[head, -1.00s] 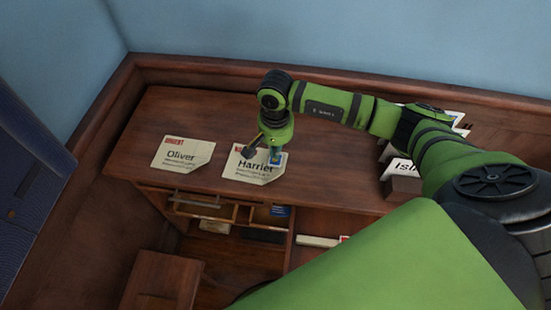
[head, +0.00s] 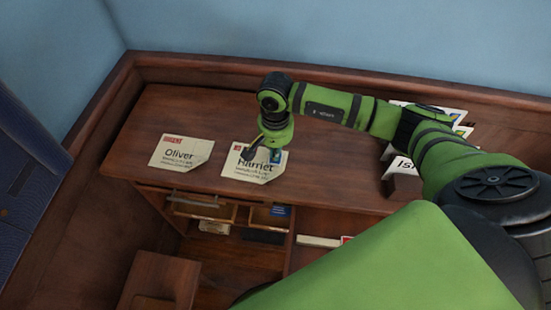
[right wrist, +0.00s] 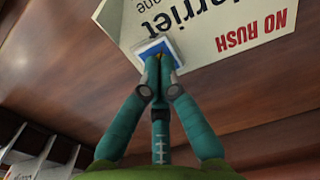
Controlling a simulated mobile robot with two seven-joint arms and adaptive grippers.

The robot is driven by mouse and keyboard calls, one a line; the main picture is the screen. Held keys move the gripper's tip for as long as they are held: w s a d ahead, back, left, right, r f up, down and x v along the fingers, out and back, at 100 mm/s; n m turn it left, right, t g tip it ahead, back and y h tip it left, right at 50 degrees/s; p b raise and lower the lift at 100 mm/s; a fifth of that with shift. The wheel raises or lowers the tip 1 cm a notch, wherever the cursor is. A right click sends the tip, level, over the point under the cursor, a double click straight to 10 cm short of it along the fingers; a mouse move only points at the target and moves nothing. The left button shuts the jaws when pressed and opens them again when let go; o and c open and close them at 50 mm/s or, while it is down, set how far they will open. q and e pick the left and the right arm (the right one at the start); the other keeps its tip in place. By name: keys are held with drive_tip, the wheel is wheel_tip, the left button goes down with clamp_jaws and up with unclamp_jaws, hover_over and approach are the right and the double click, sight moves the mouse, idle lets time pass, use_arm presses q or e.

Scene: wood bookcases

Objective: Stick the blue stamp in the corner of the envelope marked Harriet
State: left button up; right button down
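The envelope marked Harriet (head: 240,168) lies flat on the desk, with a red NO RUSH mark at its upper left. In the right wrist view the Harriet envelope (right wrist: 215,22) appears upside down. My right gripper (right wrist: 157,66) points down with its fingers closed together on the blue stamp (right wrist: 152,47). The stamp has a white border and lies over the envelope's top right corner. I cannot tell if it touches the paper. In the head view the right gripper (head: 274,157) hides most of the stamp. My left gripper is out of view.
The envelope marked Oliver (head: 181,152) lies to the left on the desk (head: 200,110). A letter rack with envelopes (head: 402,184) stands at the right, partly behind my arm. Open drawers (head: 205,211) and cubbies sit below the desktop. The desk between the envelopes is clear.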

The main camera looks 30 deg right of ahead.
drive_tip(key=shift+s+f+b, duration=0.15)
drive_tip(key=shift+f+b, duration=0.3)
drive_tip(key=shift+b, duration=0.15)
idle(1.3)
drive_tip(key=shift+r, duration=0.15)
drive_tip(key=shift+r+p, duration=0.45)
drive_tip(key=shift+r, duration=0.15)
drive_tip(key=shift+r+p, duration=1.35)
drive_tip(key=shift+r, duration=1.55)
drive_tip(key=shift+f, duration=0.1)
